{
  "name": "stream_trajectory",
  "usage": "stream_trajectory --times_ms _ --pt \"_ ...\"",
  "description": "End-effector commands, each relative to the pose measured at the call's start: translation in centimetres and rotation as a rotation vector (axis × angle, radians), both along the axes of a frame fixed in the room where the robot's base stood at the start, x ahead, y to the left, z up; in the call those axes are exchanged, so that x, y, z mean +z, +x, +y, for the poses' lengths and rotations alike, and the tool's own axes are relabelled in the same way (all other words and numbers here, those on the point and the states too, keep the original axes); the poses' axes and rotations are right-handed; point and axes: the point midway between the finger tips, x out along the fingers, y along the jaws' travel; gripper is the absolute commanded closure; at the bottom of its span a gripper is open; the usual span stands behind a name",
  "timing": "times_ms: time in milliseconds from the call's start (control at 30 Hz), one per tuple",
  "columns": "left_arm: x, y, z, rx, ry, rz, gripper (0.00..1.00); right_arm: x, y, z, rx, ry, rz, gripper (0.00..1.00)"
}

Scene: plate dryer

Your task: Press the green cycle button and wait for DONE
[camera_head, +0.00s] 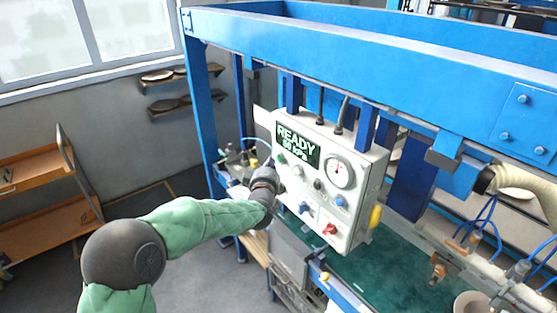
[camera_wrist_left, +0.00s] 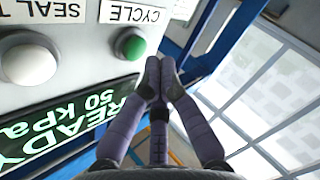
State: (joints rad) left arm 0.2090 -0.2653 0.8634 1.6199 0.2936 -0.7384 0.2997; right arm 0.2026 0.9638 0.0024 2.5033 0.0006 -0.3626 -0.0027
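The white control panel (camera_head: 350,175) hangs on the blue frame. Its display (camera_head: 298,145) reads READY 50 kPa, and the display also shows in the left wrist view (camera_wrist_left: 75,125). The green button (camera_wrist_left: 130,44), by the label CYCLE, is round in a dark collar; in the head view the green button (camera_head: 282,158) sits below the display's left end. My left gripper (camera_head: 271,164) is at the panel's left edge, close to the button. In the left wrist view its fingertips (camera_wrist_left: 160,72) are together, empty, and beside the button; contact with the panel cannot be told.
A pale knob (camera_wrist_left: 28,60) labelled SEAL T sits beside the green button. The panel also carries a gauge (camera_head: 339,171), a blue knob (camera_head: 305,208) and a red switch (camera_head: 330,229). Blue frame posts (camera_head: 203,110) stand around it. An orange shelf cart (camera_head: 45,200) is at left.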

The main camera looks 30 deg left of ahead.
Motion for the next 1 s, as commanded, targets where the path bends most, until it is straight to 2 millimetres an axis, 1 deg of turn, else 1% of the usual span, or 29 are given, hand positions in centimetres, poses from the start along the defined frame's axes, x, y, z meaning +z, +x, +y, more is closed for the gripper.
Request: stream_trajectory --times_ms 600,1000 --pt "0.0 0.02 -0.01 0.0 0.0 0.0 1.0 -0.01 0.0 0.0 0.0 0.0 0.0 0.6" --pt "-0.01 0.79 -0.34 0.0 0.001 0.0 1.0 -0.33 0.0 0.0 0.0 0.0 0.0 0.6"
